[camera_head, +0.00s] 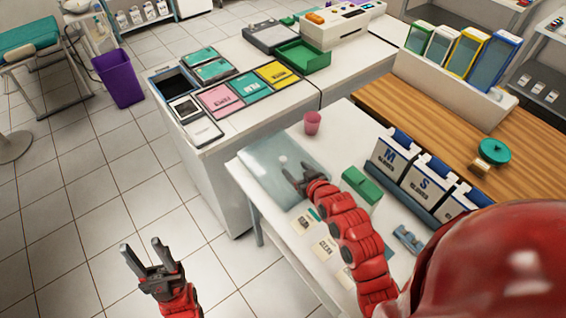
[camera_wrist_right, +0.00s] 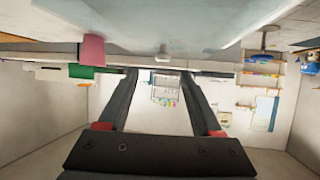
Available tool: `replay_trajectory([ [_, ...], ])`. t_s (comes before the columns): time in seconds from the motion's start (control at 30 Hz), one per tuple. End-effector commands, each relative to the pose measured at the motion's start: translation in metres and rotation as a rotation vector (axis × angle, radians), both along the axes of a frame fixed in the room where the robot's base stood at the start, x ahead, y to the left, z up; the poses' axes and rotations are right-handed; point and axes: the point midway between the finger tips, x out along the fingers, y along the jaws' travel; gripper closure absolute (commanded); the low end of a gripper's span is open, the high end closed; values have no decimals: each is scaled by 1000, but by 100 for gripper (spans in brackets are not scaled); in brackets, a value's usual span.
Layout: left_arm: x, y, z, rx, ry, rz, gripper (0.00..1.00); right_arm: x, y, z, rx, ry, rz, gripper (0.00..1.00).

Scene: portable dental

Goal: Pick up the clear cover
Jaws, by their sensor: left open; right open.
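The clear cover (camera_head: 262,172) is a pale, see-through lid with a small whitish knob (camera_head: 283,159), lying at the far left part of the white table (camera_head: 307,262). My right gripper (camera_head: 294,170) is open and empty over the cover, close to the knob. In the right wrist view the cover is a pale blue surface (camera_wrist_right: 215,22) across the top, and its knob (camera_wrist_right: 163,53) shows between and beyond the open fingertips. I cannot tell whether the fingers touch the cover. My left gripper (camera_head: 141,246) is open and empty over the tiled floor, away from the table.
A pink cup (camera_head: 312,123) stands beyond the cover. A green box (camera_head: 361,184) is right of my right gripper, with glove boxes (camera_head: 397,160) further right. Labelled cards (camera_head: 325,248) lie in front. A counter with coloured trays (camera_head: 250,86) stands behind. A purple bin (camera_head: 119,78) is on the floor.

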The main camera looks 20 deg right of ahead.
Motion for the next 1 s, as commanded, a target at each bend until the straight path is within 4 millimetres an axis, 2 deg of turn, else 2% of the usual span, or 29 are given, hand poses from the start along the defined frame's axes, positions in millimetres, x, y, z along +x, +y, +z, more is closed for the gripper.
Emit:
replay_trajectory([
  [0.1,0,0,6,0,0,0,50,12,2,-4,1,1,0,34],
  [0.33,0,0,10,0,0,0,50,20,4,-8,0,-1,0,34],
  [0.6,0,0,30,0,0,0,50,44,12,-18,0,0,1,34],
  [0.8,0,0,33,0,0,0,50,60,14,-29,0,-2,1,34],
  [1.0,0,0,33,0,0,0,50,63,14,-32,0,-2,-1,34],
])
